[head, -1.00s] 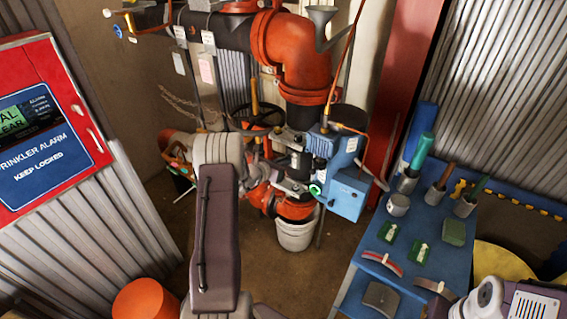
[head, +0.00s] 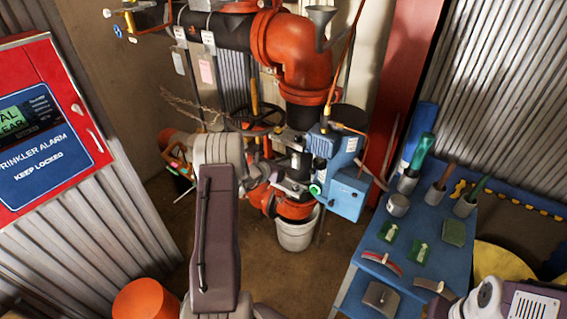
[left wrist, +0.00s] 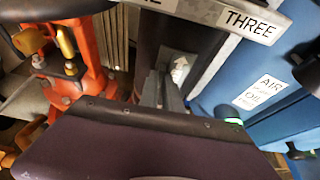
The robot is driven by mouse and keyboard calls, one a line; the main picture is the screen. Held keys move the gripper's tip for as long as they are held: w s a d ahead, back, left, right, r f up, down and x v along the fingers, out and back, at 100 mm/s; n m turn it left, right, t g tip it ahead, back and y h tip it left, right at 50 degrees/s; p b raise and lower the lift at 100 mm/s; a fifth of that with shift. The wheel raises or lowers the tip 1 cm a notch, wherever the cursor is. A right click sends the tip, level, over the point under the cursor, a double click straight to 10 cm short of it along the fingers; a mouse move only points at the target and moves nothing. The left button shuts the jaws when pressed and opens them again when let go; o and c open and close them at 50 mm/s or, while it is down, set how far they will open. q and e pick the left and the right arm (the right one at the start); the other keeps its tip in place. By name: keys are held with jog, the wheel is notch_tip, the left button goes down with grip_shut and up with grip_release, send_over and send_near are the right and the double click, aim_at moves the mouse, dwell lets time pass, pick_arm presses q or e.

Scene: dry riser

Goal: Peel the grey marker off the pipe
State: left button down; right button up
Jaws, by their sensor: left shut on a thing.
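The grey marker (left wrist: 181,68) with a white arrow is on the dark upright pipe (left wrist: 203,43) in the left wrist view. My left gripper (left wrist: 172,88) is shut on its lower end. The marker's upper part lies close along the pipe; I cannot tell whether it is still stuck there. My right gripper is outside both views; only part of my right arm shows at the bottom right.
A blue box (head: 349,193) is right of the pipe, and orange valve parts (left wrist: 88,65) are left of it. A label bar (left wrist: 225,18) crosses above the marker. A bucket (head: 296,233) stands below. A blue table (head: 428,225) is at right.

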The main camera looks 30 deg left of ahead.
pick_arm(q)
jog(key=shift+s+f, duration=0.15)
jog(key=shift+s, duration=0.15)
jog(key=s+b, duration=0.1)
jog(key=s, duration=0.7)
jog(key=shift+s+a+b, duration=0.25)
jog(key=shift+a+b, duration=0.05)
jog(key=shift+a, duration=0.05)
jog(key=shift+r, duration=0.2)
jog(key=s+d+f+m+g+h+p, duration=0.1)
jog(key=s+d+m+h, duration=0.4)
jog(key=d, duration=0.5)
jog(key=s+d+f+m+g+h+p, duration=0.2)
jog(key=s+d+m+g+h, duration=0.2)
jog(key=s+d, duration=0.4)
jog(key=shift+s+d+m+g+h, duration=0.35)
jog(key=shift+d+m+h, duration=0.25)
jog(key=shift+d, duration=0.6)
